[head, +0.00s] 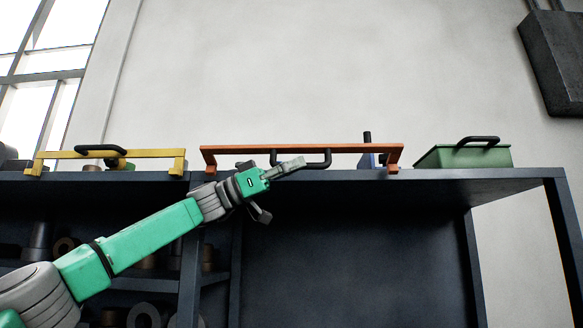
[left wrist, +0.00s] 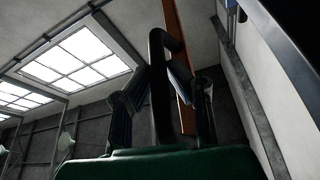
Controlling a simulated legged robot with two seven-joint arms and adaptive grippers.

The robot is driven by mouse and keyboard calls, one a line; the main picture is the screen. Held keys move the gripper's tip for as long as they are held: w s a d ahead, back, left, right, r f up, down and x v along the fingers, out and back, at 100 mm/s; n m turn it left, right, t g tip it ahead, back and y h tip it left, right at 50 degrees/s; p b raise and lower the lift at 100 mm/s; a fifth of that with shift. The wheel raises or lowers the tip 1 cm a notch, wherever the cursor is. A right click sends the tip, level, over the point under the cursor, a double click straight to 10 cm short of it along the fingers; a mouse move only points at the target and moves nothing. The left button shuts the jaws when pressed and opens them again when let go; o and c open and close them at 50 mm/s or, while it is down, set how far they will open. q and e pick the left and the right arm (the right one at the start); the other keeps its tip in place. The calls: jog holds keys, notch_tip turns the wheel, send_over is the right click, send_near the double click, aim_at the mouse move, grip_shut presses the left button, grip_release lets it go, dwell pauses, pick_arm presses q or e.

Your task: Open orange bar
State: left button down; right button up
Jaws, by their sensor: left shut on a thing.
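The orange bar (head: 355,147) lies lengthwise along the top of the dark shelf, on short end feet. A black handle (head: 328,160) hangs on its front side. My left gripper (head: 297,163) reaches up from the lower left to the handle and is shut on it. In the left wrist view, the black handle (left wrist: 158,90) stands between the two fingers of my left gripper (left wrist: 166,78), with the orange bar (left wrist: 173,25) behind. The fingers cover part of the handle in the head view. My right gripper is not in view.
A yellow bar (head: 60,155) with a black handle stands left on the dark shelf (head: 440,174). A green box (head: 465,157) with a black handle stands right. Shelves below hold several round parts.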

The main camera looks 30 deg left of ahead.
pick_arm(q)
jog(key=shift+w+d+f, duration=0.1)
jog(key=shift+w+f, duration=0.05)
jog(key=shift+w, duration=0.05)
jog(key=c, duration=1.7)
grip_release()
jog(key=shift+o, duration=0.8)
jog(key=shift+w+d, duration=0.3)
jog(key=shift+w, duration=0.1)
jog(key=shift+s, duration=0.25)
jog(key=shift+s+a, duration=0.25)
jog(key=shift+a, duration=0.05)
jog(key=v, duration=1)
jog(key=shift+a+f, duration=0.35)
jog(key=shift+a, duration=0.2)
